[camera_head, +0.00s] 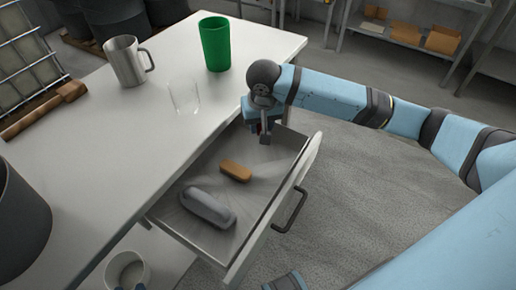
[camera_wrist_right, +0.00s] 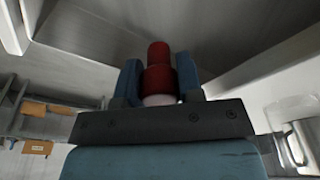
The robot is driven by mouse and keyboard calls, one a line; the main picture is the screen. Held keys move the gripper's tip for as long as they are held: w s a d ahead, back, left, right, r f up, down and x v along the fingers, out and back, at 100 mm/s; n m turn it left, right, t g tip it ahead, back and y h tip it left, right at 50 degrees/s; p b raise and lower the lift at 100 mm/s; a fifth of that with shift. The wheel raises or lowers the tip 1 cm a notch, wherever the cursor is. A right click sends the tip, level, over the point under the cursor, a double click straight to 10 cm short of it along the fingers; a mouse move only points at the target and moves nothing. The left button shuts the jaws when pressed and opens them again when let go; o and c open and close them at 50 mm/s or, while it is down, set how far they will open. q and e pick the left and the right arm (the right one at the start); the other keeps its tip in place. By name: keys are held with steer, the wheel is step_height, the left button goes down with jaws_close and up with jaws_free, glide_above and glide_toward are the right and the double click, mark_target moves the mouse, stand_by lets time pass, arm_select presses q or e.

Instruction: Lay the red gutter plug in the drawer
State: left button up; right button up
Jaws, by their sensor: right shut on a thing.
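The red gutter plug (camera_wrist_right: 158,70) shows upright between the two blue fingers of my right gripper (camera_wrist_right: 160,84) in the right wrist view, with a pale end low down. In the head view my right gripper (camera_head: 262,128) is at the far end of the open drawer (camera_head: 262,205), near its back corner. Only a small bit of the red plug shows there, the rest hidden by the gripper. I cannot tell whether the plug touches the drawer. My left gripper is not in view.
An orange-brown block (camera_head: 236,171) and a grey rounded case (camera_head: 208,206) lie in the drawer.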

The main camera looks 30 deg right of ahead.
step_height(320, 180, down, 2)
steer(key=shift+f, duration=0.2)
step_height(320, 180, down, 5)
steer(key=shift+f+b, duration=0.2)
steer(key=shift+b, duration=0.7)
steer(key=shift+f, duration=0.3)
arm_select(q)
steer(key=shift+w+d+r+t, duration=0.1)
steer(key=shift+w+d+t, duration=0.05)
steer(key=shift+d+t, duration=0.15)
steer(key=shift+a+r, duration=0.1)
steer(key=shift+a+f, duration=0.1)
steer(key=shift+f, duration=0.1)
arm_select(e)
steer(key=o, duration=0.9)
steer(key=shift+f, duration=0.15)
